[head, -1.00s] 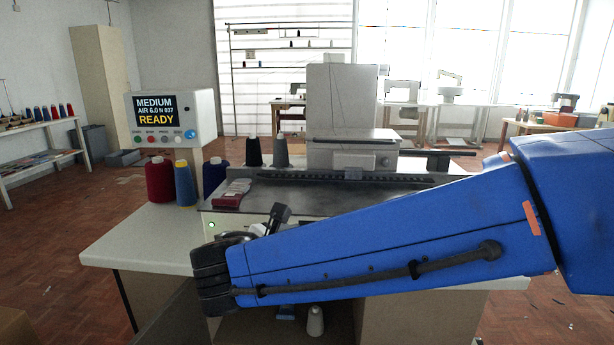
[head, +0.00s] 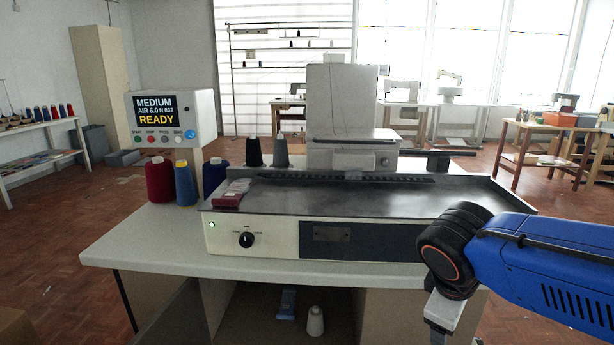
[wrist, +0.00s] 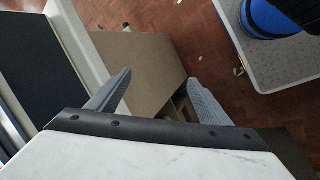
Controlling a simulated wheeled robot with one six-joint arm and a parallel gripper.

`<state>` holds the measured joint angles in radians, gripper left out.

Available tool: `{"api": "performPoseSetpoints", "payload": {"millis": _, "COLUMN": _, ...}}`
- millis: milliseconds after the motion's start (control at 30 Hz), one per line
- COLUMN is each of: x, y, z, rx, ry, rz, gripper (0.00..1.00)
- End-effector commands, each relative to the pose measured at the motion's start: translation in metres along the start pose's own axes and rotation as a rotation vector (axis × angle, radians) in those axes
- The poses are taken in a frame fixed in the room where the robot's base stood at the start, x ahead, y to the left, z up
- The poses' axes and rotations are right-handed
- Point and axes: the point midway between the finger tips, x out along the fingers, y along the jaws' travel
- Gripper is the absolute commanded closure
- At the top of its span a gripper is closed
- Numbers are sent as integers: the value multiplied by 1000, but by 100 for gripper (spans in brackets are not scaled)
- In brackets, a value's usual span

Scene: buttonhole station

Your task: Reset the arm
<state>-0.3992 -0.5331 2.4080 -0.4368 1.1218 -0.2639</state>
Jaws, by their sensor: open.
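My blue arm reaches in from the right edge of the head view, and its wrist joint stands in front of the table's right part. Beyond the fingers are a tan panel and the brown floor. The buttonhole machine (head: 350,120) stands on the table, with its grey tray top (head: 400,198) and front knob (head: 246,240) in view.
The control box (head: 170,118) reads MEDIUM, READY. Thread cones, red (head: 160,182), blue (head: 185,184) and dark ones, stand on the left of the white table (head: 150,245). A pale cone (head: 315,321) sits under the table. Open floor lies to the left.

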Motion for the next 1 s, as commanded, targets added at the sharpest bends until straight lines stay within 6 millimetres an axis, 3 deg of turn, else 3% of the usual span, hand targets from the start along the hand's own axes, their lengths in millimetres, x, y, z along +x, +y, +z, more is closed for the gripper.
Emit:
{"api": "performPoseSetpoints", "payload": {"millis": 200, "x": 5, "y": -18, "z": 33, "rx": 347, "ry": 75, "rz": -102, "gripper": 28}}
{"api": "performPoseSetpoints", "payload": {"millis": 500, "x": 6, "y": -38, "z": 54, "rx": 758, "ry": 178, "rz": -203, "gripper": 28}}
{"api": "performPoseSetpoints", "payload": {"millis": 700, "x": 5, "y": -43, "z": 56, "rx": 870, "ry": 209, "rz": -229, "gripper": 28}}
{"api": "performPoseSetpoints", "payload": {"millis": 967, "x": 5, "y": -43, "z": 56, "rx": 879, "ry": 212, "rz": -231, "gripper": 28}}
{"api": "performPoseSetpoints", "payload": {"millis": 1000, "x": 5, "y": -43, "z": 56, "rx": 879, "ry": 212, "rz": -231, "gripper": 32}}
